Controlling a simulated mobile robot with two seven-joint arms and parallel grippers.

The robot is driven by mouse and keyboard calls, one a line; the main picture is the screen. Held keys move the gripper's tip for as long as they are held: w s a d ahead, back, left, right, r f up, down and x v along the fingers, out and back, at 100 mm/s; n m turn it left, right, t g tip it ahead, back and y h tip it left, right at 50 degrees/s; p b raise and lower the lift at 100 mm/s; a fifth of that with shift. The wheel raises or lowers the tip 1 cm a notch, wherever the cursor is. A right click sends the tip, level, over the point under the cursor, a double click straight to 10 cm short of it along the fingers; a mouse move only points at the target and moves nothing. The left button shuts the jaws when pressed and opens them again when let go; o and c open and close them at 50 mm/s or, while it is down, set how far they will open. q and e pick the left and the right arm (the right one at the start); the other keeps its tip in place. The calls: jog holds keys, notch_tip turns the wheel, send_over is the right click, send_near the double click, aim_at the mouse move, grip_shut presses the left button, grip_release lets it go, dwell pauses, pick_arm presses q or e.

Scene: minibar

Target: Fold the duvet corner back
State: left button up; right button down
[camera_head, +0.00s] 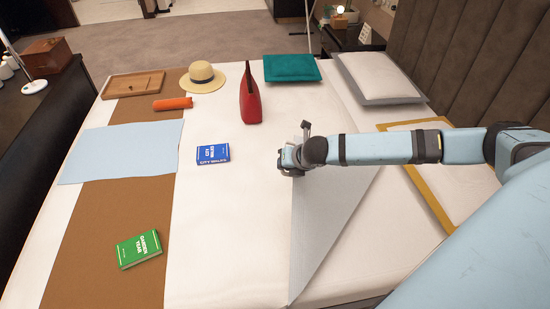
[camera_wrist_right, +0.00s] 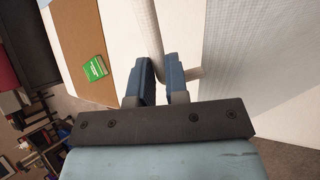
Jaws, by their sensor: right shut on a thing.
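The white duvet (camera_head: 235,235) covers most of the bed. Its near right corner is turned over, showing a light grey underside (camera_head: 325,210) as a large triangle. My right gripper (camera_head: 291,161) is at the tip of this turned-over flap, over the middle of the duvet. In the right wrist view, the right gripper (camera_wrist_right: 160,85) is shut on a narrow pale strip, the duvet corner (camera_wrist_right: 148,35); the grey underside (camera_wrist_right: 245,45) spreads to the right. The exact grip is partly hidden by the fingers. My left gripper is not in view.
A blue book (camera_head: 213,154) lies left of the gripper, a red bag (camera_head: 250,97) beyond. A green book (camera_head: 139,249), pale blue cloth (camera_head: 120,152), hat (camera_head: 202,77), orange roll (camera_head: 172,103), wooden tray (camera_head: 133,85) and teal cushion (camera_head: 291,68) also lie on the bed. A grey-edged pillow (camera_head: 378,77) is near the headboard.

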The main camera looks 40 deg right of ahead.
jog(key=shift+s+d+r+t, duration=0.2)
jog(key=shift+s+r, duration=0.1)
jog(key=shift+s, duration=0.1)
jog(key=shift+s+d+r+t, duration=0.1)
jog(key=shift+s+r+t, duration=0.1)
jog(key=shift+s+r, duration=0.15)
jog(key=c, duration=1.1)
grip_release()
jog(key=shift+f, duration=0.1)
jog(key=p+v, duration=0.1)
jog(key=v, duration=1.3)
